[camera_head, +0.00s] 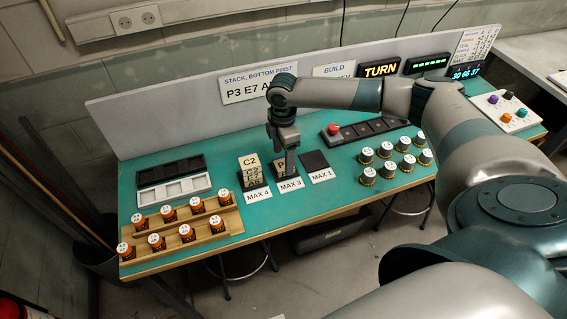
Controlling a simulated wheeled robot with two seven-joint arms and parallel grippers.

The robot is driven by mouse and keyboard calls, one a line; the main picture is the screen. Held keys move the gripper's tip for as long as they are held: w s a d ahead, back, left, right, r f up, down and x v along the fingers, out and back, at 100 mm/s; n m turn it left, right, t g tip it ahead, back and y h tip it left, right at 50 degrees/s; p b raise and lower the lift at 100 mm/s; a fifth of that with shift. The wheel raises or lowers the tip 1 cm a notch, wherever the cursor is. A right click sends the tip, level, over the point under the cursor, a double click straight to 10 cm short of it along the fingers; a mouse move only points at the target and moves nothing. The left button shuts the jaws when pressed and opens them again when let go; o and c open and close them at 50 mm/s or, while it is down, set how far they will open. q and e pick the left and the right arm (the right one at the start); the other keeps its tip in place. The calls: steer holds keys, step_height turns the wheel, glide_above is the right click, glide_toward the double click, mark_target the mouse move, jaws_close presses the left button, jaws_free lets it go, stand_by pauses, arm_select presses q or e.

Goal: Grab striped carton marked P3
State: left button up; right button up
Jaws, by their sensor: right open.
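My right gripper (284,150) comes down from above at the MAX 3 spot, on my right arm, which reaches in from the right. It is open. A pale carton (280,166) with dark lettering, which seems to begin with P, stands there right under and partly behind the gripper. Its full mark and any stripes are too small or hidden to read. I cannot tell whether the fingers touch it. A stack of cartons (250,169), the top one marked C2, stands at the MAX 4 spot to the left. My left gripper is not in view.
The MAX 1 pad (314,160) is empty. A wooden rack (207,229) with several orange-banded jars is at front left, beside black and white trays (174,190). Several jars (384,150) stand right of the pads. A red-button panel (362,130) and a sign (258,83) are behind.

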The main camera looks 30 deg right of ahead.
steer(key=shift+f, duration=1.25)
steer(key=c, duration=1.1)
